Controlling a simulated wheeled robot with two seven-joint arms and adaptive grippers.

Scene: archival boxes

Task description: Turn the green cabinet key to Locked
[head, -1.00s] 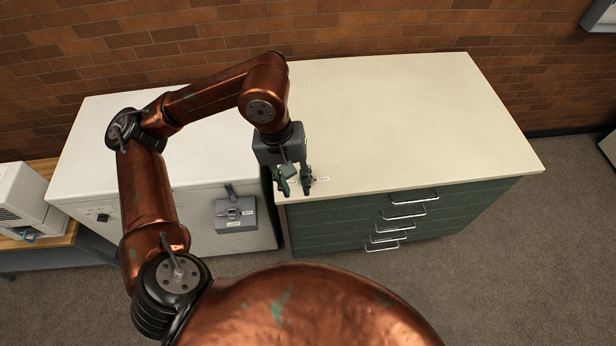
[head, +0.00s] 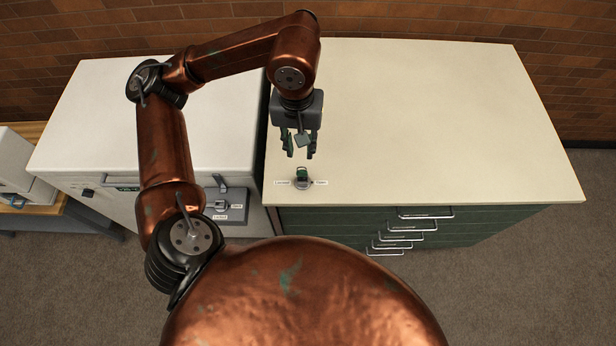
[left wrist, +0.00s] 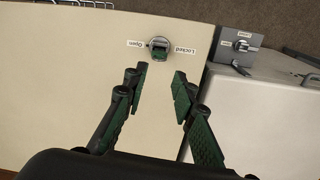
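The green cabinet key (head: 303,173) sits in a round grey lock on the cream top of the green cabinet (head: 340,219), near its front left corner. In the head view a "Locked" label (head: 284,183) is left of it and an "Open" label (head: 321,183) right. The left wrist view shows the key (left wrist: 159,53) from the other side, labels upside down. I cannot tell surely which label the key points to. My left gripper (head: 301,154) is open and empty, behind the key and apart from it; its spread fingers (left wrist: 160,74) show in the wrist view. My right gripper is not in view.
A white cabinet (head: 90,115) stands to the left, with a grey latch panel (head: 228,207) on its front bearing its own labels. Drawer handles (head: 425,213) stick out of the green cabinet's front. The cream top (head: 440,110) is otherwise clear. A brick wall is behind.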

